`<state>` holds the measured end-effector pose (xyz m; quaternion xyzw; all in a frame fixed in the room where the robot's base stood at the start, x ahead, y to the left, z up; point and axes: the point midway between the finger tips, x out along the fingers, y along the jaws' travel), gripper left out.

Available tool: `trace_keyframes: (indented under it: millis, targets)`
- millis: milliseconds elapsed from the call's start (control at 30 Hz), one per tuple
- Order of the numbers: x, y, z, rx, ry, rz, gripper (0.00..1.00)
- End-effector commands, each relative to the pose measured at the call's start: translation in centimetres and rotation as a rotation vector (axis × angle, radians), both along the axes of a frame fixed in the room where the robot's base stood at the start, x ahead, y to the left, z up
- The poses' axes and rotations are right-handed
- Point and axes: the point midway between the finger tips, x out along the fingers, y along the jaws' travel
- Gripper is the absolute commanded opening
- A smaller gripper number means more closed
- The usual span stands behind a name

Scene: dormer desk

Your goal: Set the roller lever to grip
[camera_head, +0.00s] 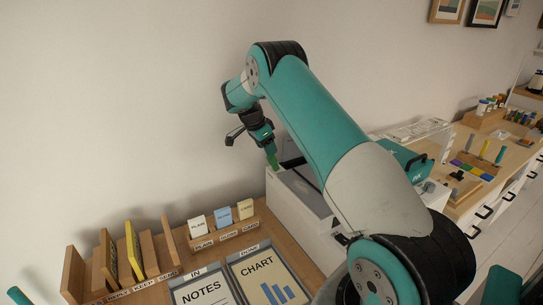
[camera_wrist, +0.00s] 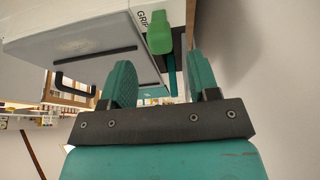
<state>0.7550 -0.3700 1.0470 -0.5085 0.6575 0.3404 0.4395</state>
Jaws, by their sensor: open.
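The roller lever (camera_wrist: 158,33) is a bright green tab on the side of a pale box-shaped machine (camera_wrist: 70,30). The letters "GRIP" show beside it, partly covered by the lever. My gripper (camera_wrist: 162,75) is open, its two teal fingers apart and nothing between their tips. In the wrist view the lever lies just beyond the tips, roughly in line with the gap; I see no contact. In the head view my gripper (camera_head: 271,150) points down at the machine's back left corner (camera_head: 290,200), and the lever is hard to tell from the fingers there.
The wall is close behind my gripper. A wooden rack (camera_head: 130,260) with upright boards, a card holder (camera_head: 222,236) and two document trays (camera_head: 262,275) stand left of the machine. A teal device (camera_head: 400,160) and a counter with small items are to the right.

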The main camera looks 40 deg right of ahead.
Motion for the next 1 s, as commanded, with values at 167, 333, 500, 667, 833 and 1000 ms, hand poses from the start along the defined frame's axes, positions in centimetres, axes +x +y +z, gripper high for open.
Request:
trace_keyframes:
  millis: [167, 333, 500, 667, 833, 1000]
  targets:
    - [-0.4, -1.3, -2.9, 0.001, 0.003, 0.0, 0.55]
    - [-0.4, -1.9, -4.5, -0.001, 0.0, -0.001, 0.55]
    - [-0.5, -2.0, -5.0, 0.0, -0.001, -0.001, 0.55]
    - [-0.5, -2.0, -5.0, 0.0, -0.001, -0.001, 0.55]
    - [-0.5, -2.0, -5.0, 0.0, -0.001, -0.001, 0.23]
    - [-0.5, -2.1, -5.0, 0.001, -0.002, -0.001, 0.06]
